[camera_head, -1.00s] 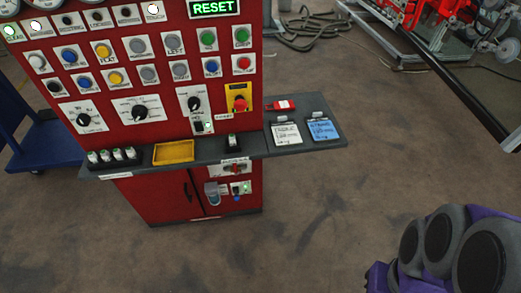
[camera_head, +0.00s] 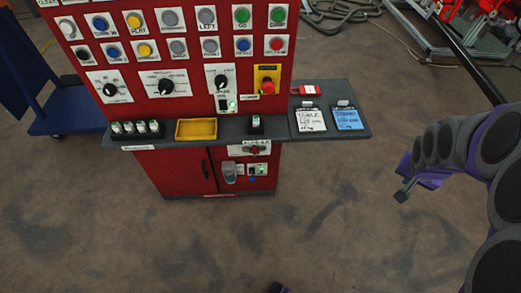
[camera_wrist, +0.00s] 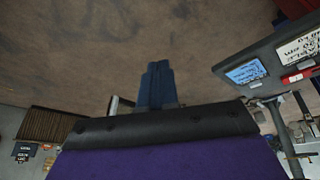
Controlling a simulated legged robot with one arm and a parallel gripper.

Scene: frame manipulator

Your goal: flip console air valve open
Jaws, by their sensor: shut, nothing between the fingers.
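The red console (camera_head: 140,68) stands ahead, left of centre in the head view. Below its shelf, the lower front carries a small panel with a red valve-like handle (camera_head: 253,149) under a label; the label is too small to read, so I cannot be sure this is the air valve. My gripper (camera_wrist: 158,72) shows in the wrist view as two blue fingers, shut together and empty. They are over bare floor, apart from the console. The valve handle is not visible in the wrist view.
A grey shelf (camera_head: 330,88) juts from the console, holding a yellow tray (camera_head: 196,129), a white card (camera_head: 311,120) and a blue card (camera_head: 347,118). Below the handle are a padlock-like item (camera_head: 229,174) and a small switch. A blue cart (camera_head: 68,118) stands left. The floor in front is clear.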

